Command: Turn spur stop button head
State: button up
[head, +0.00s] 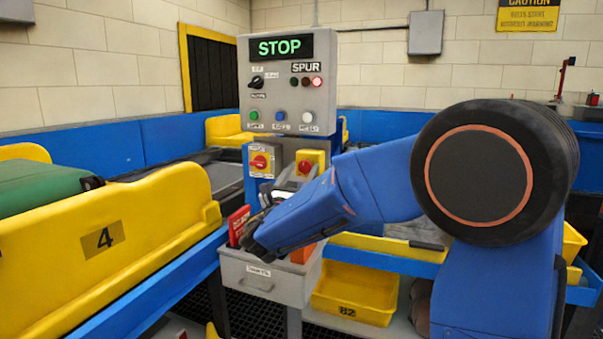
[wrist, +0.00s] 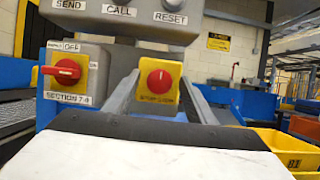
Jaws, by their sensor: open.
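The stop button head is a red knob (head: 306,167) on a yellow box, at the right of the control post in the head view. In the wrist view the red head (wrist: 160,81) faces me near the middle, with a white mark on its face and a label below it, too blurred to read surely. My gripper (head: 262,226) is below and left of the button in the head view, apart from it. It is open and I see nothing held. Its fingertips are partly hidden by my arm; a dark-edged white surface fills the bottom of the wrist view.
A red rotary switch on a yellow plate (head: 260,161) sits left of the button. Above is the grey control panel (head: 283,90) showing STOP. A yellow bin (head: 352,296) is lower right.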

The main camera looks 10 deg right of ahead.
jog(key=c, duration=1)
jog(key=shift+m, duration=0.4)
jog(key=m+g+h, duration=0.1)
jog(key=m, duration=0.1)
jog(key=m+g+h, duration=0.1)
jog(key=m, duration=0.2)
jog(key=shift+a, duration=0.15)
jog(key=shift+w+m+g+h, duration=0.1)
jog(key=shift+m+g+h, duration=0.3)
jog(key=shift+m, duration=0.7)
jog(key=shift+m+g+h, duration=0.2)
jog(key=shift+m+g, duration=0.4)
jog(key=shift+m, duration=0.5)
jog(key=o, duration=1)
jog(key=shift+a, duration=0.15)
